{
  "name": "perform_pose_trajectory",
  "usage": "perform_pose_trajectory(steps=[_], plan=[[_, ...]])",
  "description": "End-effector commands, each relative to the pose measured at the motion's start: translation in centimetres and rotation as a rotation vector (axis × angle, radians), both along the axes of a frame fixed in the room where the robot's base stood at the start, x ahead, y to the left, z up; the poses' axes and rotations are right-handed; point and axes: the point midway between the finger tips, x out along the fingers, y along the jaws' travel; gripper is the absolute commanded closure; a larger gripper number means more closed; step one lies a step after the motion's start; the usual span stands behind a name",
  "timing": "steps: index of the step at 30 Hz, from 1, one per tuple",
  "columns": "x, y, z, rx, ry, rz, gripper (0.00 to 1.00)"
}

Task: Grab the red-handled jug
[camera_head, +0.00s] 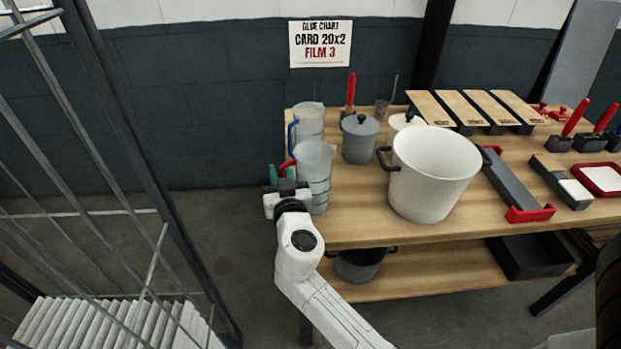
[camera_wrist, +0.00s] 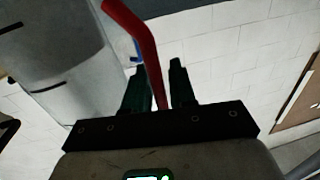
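The red-handled jug (camera_head: 315,178) is a clear grey, graduated jug standing upright at the table's left edge. Its red handle (camera_head: 287,166) is on the left side. In the wrist view, the jug's pale body (camera_wrist: 60,55) fills the upper left, and the red handle (camera_wrist: 146,40) runs down between my fingers. My gripper (camera_head: 279,174) is at the handle, left of the jug. Its dark green fingers (camera_wrist: 160,82) stand on either side of the handle; whether both touch it is unclear. The handle's lower end is hidden by the gripper.
A blue-handled jug (camera_head: 309,120) stands just behind. A grey lidded pot (camera_head: 360,140) and a large white pot (camera_head: 432,175) stand to the right on the wooden table (camera_head: 350,222). A metal cage (camera_head: 120,130) is at left. Floor left of the table is clear.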

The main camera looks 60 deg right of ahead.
Motion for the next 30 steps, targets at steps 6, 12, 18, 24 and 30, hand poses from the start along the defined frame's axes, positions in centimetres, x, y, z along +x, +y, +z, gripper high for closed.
perform_pose_trajectory(steps=[6, 12, 18, 24, 30], plan=[[0.24, -0.29, -0.07, -0.001, 0.001, -0.001, 0.75], [0.23, -0.27, -0.06, -0.001, 0.001, -0.001, 0.87], [0.22, -0.26, -0.06, 0.000, 0.001, -0.001, 1.00], [0.21, -0.25, -0.05, -0.001, 0.001, -0.001, 1.00], [0.24, -0.24, 0.08, -0.002, -0.001, 0.000, 1.00]])
